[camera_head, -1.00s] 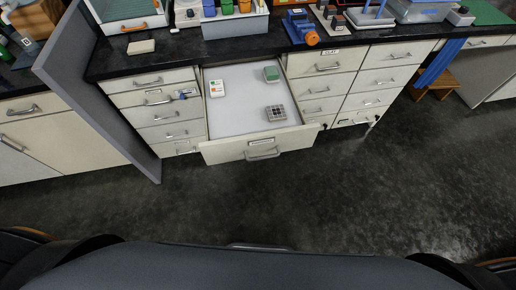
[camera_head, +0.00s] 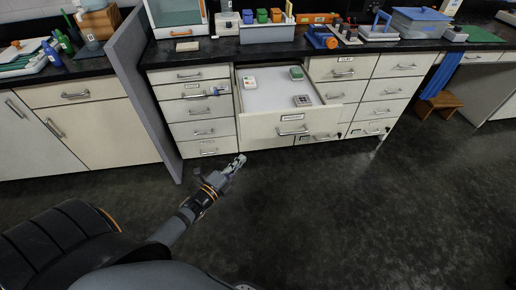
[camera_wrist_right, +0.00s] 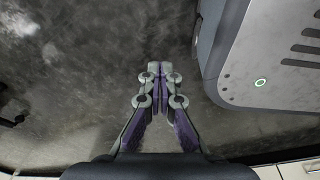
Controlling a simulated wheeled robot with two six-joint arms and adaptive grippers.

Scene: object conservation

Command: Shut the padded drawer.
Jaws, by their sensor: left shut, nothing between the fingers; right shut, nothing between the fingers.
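The padded drawer (camera_head: 262,125) is pulled out from the bench in the head view. Its pale padded floor (camera_head: 270,98) shows, and its front carries a label and a bar handle (camera_head: 293,131). Inside lie a small white box (camera_head: 250,83), a green-topped box (camera_head: 296,73) and a grey gridded block (camera_head: 302,101). My left gripper (camera_head: 239,160) is shut and empty, in front of the bench, below and left of the drawer handle and apart from it in the picture. My right gripper (camera_wrist_right: 160,72) shows in the right wrist view, shut and empty above the dark floor.
A grey upright panel (camera_head: 144,90) stands left of the drawer stack. Closed drawers (camera_head: 195,112) flank the open one. A crowded countertop (camera_head: 220,48) runs above. A wooden stool (camera_head: 438,104) stands at right. The floor (camera_head: 330,210) in front is clear.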

